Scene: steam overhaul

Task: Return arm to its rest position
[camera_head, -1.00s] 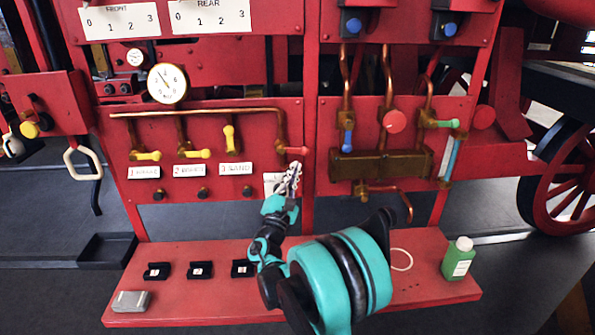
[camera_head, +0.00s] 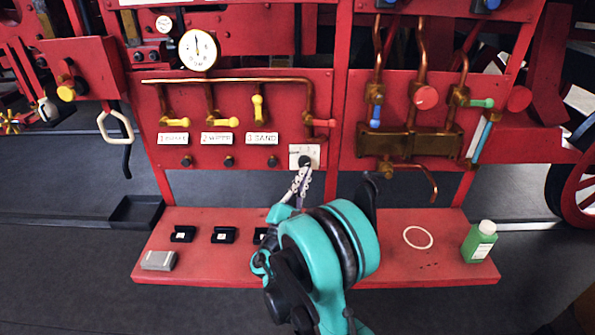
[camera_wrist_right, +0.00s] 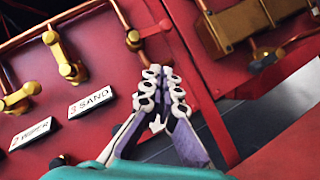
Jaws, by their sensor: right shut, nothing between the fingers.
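My right arm comes in from the bottom of the head view. Its gripper (camera_head: 302,183) is shut and empty, its fingertips just below a small white plate with a black knob (camera_head: 305,159) on the red panel. I cannot tell whether it touches the panel. In the right wrist view the closed fingers (camera_wrist_right: 163,85) point at the panel, with the sand label (camera_wrist_right: 90,102) to their left. My left gripper is not in view.
A red shelf (camera_head: 200,265) below the panel holds a grey box (camera_head: 158,260), small black blocks (camera_head: 222,235), a pale ring (camera_head: 418,237) and a green bottle (camera_head: 479,242). A black tray (camera_head: 136,211) lies left. Copper pipes and valves (camera_head: 410,143) stand out at right.

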